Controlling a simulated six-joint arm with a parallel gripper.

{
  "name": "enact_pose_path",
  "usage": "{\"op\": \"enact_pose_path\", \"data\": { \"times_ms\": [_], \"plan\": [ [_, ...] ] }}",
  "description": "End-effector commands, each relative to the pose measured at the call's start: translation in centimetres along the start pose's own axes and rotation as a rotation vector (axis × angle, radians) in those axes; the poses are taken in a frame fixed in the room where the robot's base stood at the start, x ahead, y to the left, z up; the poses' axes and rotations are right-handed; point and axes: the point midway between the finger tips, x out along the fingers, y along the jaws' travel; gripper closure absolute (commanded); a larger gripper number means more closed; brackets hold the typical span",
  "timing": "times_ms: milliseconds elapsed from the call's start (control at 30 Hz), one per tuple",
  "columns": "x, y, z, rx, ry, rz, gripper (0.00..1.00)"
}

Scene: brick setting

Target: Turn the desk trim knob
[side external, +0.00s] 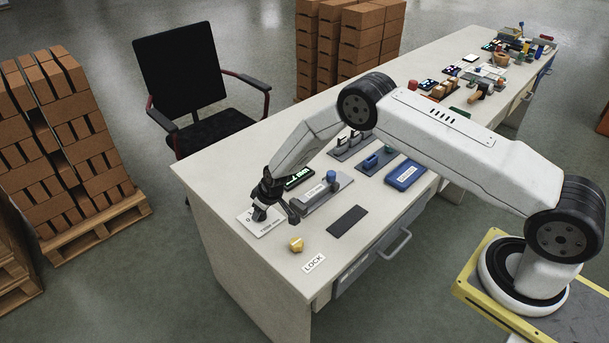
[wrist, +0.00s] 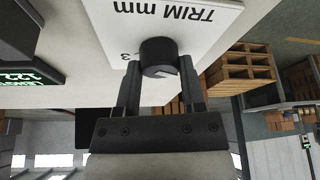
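The trim knob (wrist: 158,57) is a short dark cylinder on a white plate (wrist: 200,14) lettered "TRIM mm". In the side external view the plate (side external: 270,227) lies near the left end of the desk. My gripper (wrist: 160,75) is low over the plate, with its two dark fingers apart, one on each side of the knob. Whether either finger touches the knob cannot be made out. In the side external view my gripper (side external: 276,213) points down at the plate and partly hides the knob.
A green-lit display (side external: 299,178) and a grey slider unit with a blue knob (side external: 332,177) stand close by. A yellow knob (side external: 296,244) by a "LOCK" label and a dark pad (side external: 347,221) are nearer the desk's front. The desk (side external: 232,175) is bare at its left end.

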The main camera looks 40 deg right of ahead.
Motion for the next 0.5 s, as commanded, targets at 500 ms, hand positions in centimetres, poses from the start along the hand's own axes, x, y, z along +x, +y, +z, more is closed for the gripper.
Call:
{"op": "enact_pose_path", "data": {
  "times_ms": [500],
  "plan": [
    [-0.03,-0.04,-0.01,0.018,-0.001,0.008,1.0]
  ]
}}
